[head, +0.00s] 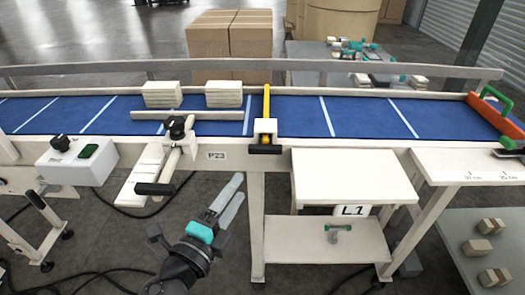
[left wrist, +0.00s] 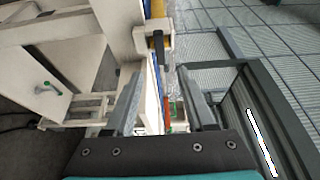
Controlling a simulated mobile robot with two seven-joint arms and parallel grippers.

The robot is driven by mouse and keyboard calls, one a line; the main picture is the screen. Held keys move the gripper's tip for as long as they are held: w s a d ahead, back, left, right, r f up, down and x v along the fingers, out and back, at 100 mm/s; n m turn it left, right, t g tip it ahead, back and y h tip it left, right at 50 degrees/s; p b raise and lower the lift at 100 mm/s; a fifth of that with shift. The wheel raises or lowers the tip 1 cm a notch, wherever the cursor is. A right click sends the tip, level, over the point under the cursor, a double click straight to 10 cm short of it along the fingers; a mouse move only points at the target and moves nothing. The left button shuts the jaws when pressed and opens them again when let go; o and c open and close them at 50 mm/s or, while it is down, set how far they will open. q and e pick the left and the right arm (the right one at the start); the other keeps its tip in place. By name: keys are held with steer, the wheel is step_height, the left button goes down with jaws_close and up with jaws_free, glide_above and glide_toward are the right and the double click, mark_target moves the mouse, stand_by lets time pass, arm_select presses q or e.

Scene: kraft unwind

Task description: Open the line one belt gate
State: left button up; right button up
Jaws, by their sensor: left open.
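The belt gate appears as a yellow bar (head: 267,103) lying across the blue conveyor belt (head: 300,116), with a white bracket (head: 265,127) at the belt's near edge. In the left wrist view the bracket (left wrist: 153,36) and a dark handle (left wrist: 159,50) show at the top, beyond my fingers. A sign reading L1 (head: 352,210) hangs on the stand below. My left gripper (head: 238,188) is open and empty, in front of and below the bracket, apart from it. It also shows in the left wrist view (left wrist: 163,103).
Two stacks of pale slabs (head: 162,94) (head: 224,94) sit on the belt left of the bar. A pale guide with black handles (head: 155,189) juts toward me. A control box (head: 77,160) is at left, a white side table (head: 352,175) at right. An orange barrier (head: 494,117) crosses the belt's right end.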

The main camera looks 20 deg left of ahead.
mark_target(263, 152)
arm_select(q)
steer(key=w, duration=0.4)
steer(key=w+d+p, duration=0.1)
steer(key=w, duration=0.3)
steer(key=w+p, duration=0.1)
steer(key=w, duration=0.3)
steer(key=shift+d, duration=0.15)
steer(key=shift+w+d, duration=0.15)
steer(key=shift+w, duration=0.6)
steer(key=shift+c, duration=0.2)
jaws_close()
stand_by(0.4)
